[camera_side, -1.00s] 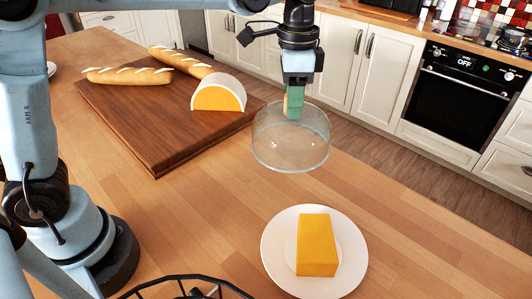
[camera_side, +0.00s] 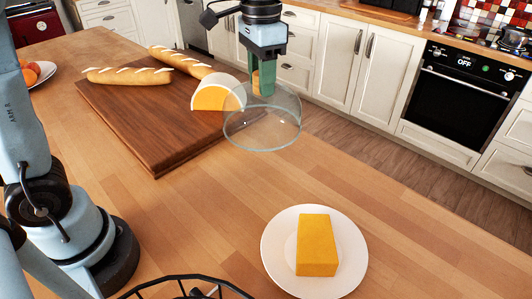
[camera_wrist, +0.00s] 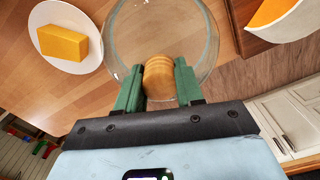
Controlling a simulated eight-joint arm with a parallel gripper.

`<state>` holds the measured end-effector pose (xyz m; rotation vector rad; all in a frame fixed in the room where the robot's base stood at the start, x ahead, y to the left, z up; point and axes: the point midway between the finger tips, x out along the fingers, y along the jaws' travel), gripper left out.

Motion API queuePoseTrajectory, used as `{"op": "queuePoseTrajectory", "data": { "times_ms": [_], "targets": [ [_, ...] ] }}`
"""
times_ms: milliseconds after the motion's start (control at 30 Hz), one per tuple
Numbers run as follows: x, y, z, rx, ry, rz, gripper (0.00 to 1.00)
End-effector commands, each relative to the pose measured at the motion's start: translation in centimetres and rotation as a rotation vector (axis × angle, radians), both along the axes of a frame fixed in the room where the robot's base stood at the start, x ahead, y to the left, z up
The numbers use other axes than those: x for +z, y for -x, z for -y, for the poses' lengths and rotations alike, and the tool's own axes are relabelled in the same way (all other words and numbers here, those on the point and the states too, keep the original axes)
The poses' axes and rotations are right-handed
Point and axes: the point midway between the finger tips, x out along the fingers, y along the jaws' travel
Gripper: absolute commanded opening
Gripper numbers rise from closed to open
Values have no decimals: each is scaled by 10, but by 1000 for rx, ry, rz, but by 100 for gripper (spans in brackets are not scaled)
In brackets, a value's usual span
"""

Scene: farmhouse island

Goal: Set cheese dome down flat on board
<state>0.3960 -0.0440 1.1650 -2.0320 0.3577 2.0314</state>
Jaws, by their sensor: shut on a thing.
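The clear glass cheese dome (camera_side: 262,128) hangs upright in the side view, held by its wooden knob (camera_wrist: 158,78). My gripper (camera_side: 263,84) has its green fingers shut on that knob. The dome's rim is above the counter, in front of and just right of the dark wooden board (camera_side: 150,130). In the side view the dome overlaps the board's right edge and part of the orange cheese wedge. The wrist view shows the dome (camera_wrist: 200,28) beyond the fingers, with the board (camera_wrist: 237,25) at its upper right.
On the board are a pale-rinded cheese wedge (camera_side: 212,97) and two baguettes (camera_side: 130,76). A white plate (camera_side: 285,243) with a yellow cheese block (camera_side: 317,245) is at front. A black wire basket (camera_side: 185,287) is at the bottom edge. The board's front is bare.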

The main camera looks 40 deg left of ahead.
Motion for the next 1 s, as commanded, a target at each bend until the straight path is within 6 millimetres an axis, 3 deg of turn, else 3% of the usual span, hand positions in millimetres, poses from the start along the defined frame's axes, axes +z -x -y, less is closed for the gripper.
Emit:
{"op": "queuePoseTrajectory", "data": {
  "times_ms": [33, 200, 333, 500, 767, 1000],
  "targets": [
    [5, 7, -26, 130, 0, 0, 0],
    [18, 35, -93, 541, 0, 0, 0],
    [24, 59, -131, 809, 0, 0, 0],
    [29, 83, -159, 1041, 0, 0, 0],
    [21, 95, -186, 1145, 0, 0, 0],
    [-9, 103, -235, 1144, 0, 0, 0]
  ]
}}
